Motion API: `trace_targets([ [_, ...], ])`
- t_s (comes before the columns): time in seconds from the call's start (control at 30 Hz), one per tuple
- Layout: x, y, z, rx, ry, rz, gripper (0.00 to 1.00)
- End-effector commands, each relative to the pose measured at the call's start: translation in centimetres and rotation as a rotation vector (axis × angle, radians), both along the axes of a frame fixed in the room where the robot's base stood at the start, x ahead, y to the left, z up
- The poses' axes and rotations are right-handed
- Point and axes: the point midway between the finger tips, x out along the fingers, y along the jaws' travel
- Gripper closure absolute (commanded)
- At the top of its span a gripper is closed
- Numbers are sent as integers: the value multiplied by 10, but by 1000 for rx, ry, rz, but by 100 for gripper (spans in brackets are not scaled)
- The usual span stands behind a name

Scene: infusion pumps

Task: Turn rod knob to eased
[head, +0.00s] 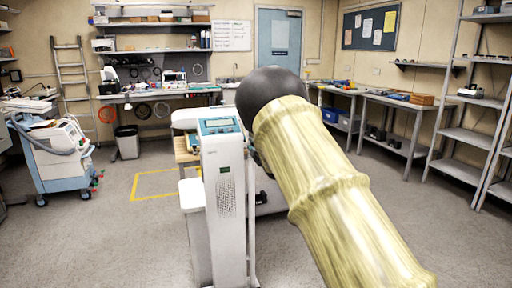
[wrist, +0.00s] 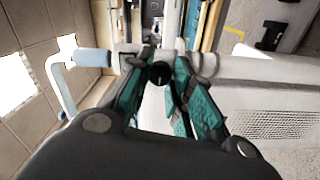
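A small round black knob (wrist: 160,74) with a pale mark on its face shows in the wrist view. My gripper (wrist: 163,68) has its two teal-padded fingers on either side of this knob, with a gap visible on the right side. Whether the left finger touches it I cannot tell. In the head view the white column device (head: 224,190) with a teal-edged screen panel stands at the middle. My arm in its pale yellow sleeve hides what is behind and right of the device, so the knob and my gripper do not show clearly there.
A white pipe with a blue-grey sleeve (wrist: 92,58) is left of the fingers in the wrist view; the white vented housing (wrist: 275,122) is close on the right. A wheeled machine (head: 55,155) stands at left. Benches line the walls, and the floor at front left is clear.

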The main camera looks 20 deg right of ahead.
Motion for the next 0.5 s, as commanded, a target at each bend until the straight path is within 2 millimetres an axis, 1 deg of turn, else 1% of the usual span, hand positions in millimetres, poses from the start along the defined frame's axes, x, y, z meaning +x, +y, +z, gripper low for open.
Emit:
trace_targets([
  [0.03,0,1,0,0,1,1,68],
  [0.1,0,1,0,0,1,1,56],
  [0.37,0,0,0,1,0,0,56],
  [0.5,-4,0,0,1,0,0,56],
])
